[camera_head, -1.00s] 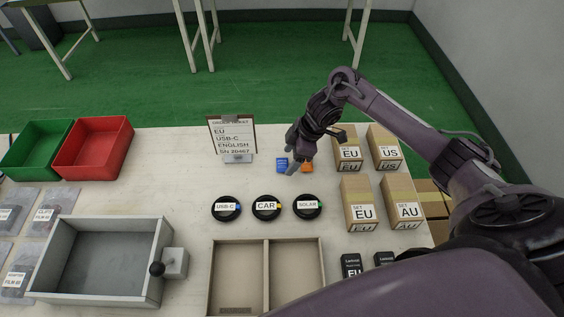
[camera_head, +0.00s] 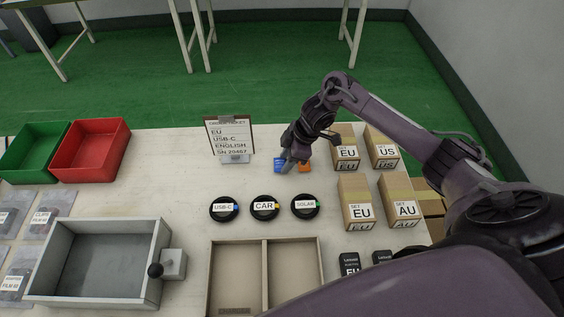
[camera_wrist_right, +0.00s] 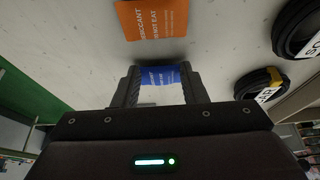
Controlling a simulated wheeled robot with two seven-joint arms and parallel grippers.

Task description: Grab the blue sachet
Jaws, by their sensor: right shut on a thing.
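The blue sachet (camera_head: 279,165) is on the white table behind the black discs in the head view. In the right wrist view the blue sachet (camera_wrist_right: 160,76) is between the two fingers, with white print on it. My right gripper (camera_head: 287,163) reaches down over it in the head view and partly hides it. The right gripper (camera_wrist_right: 160,74) is shut on the blue sachet in the wrist view. I cannot tell whether the sachet is clear of the table. My left gripper is not in view.
An orange sachet (camera_wrist_right: 155,18) lies close by. Black discs labelled USB-C (camera_head: 224,208), CAR (camera_head: 265,207) and SOLAR (camera_head: 305,206) lie in front. An order ticket stand (camera_head: 230,140) is left of the gripper, and cardboard boxes (camera_head: 357,203) are at right.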

